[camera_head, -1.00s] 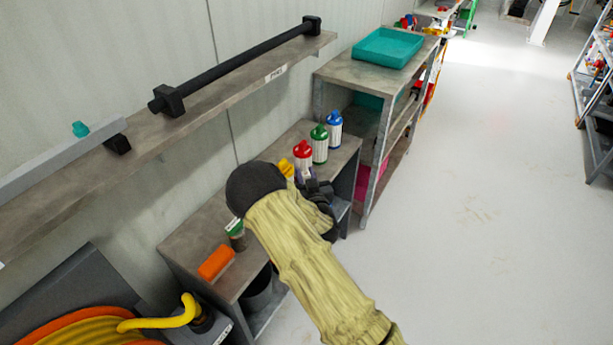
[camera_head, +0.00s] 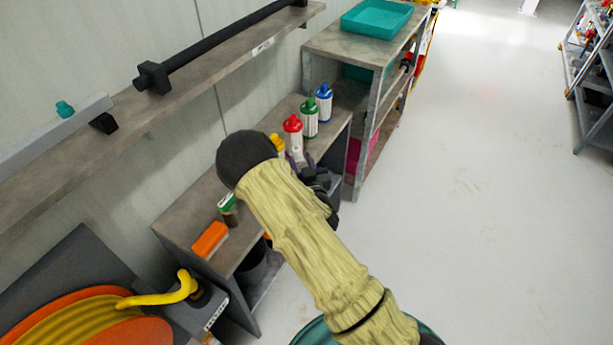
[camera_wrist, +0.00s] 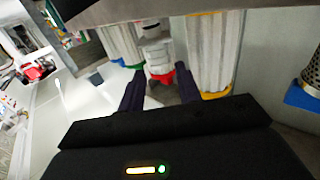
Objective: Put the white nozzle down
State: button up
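The white nozzle (camera_wrist: 155,47) appears in the wrist view as a pale ribbed piece just beyond my fingertips, in front of a red cap. My gripper (camera_wrist: 160,82) has its dark fingers apart, with visible gaps beside the white piece. In the head view my gripper (camera_head: 300,164) is low over the near side of the grey bench, with a white part, probably the nozzle (camera_head: 297,155), at its fingers. My forearm hides much of it. I cannot tell whether the nozzle fully rests on the bench top.
Red (camera_head: 293,124), green (camera_head: 309,118) and blue-capped (camera_head: 324,98) bottles stand close beyond my gripper; a yellow-capped one (camera_head: 277,141) is beside it. An orange block (camera_head: 210,239) lies on the bench (camera_head: 188,218). A wall shelf (camera_head: 120,135) runs above.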

jog(key=s+d, duration=0.1)
jog(key=s, duration=0.5)
jog(key=shift+s+d, duration=0.15)
jog(key=shift+s, duration=0.2)
jog(key=d+r+m+g+h, duration=0.2)
jog(key=d+m+g+h, duration=0.2)
jog(key=d+g, duration=0.3)
jog(key=s+d+r+n+g, duration=0.1)
jog(key=s+r+g, duration=0.3)
jog(key=s, duration=0.6)
jog(key=s+d+r+g, duration=0.3)
jog(key=s+r+g, duration=0.1)
jog(key=s, duration=0.6)
jog(key=shift+n+y, duration=0.3)
jog(key=shift+n, duration=0.1)
jog(key=shift+o, duration=0.3)
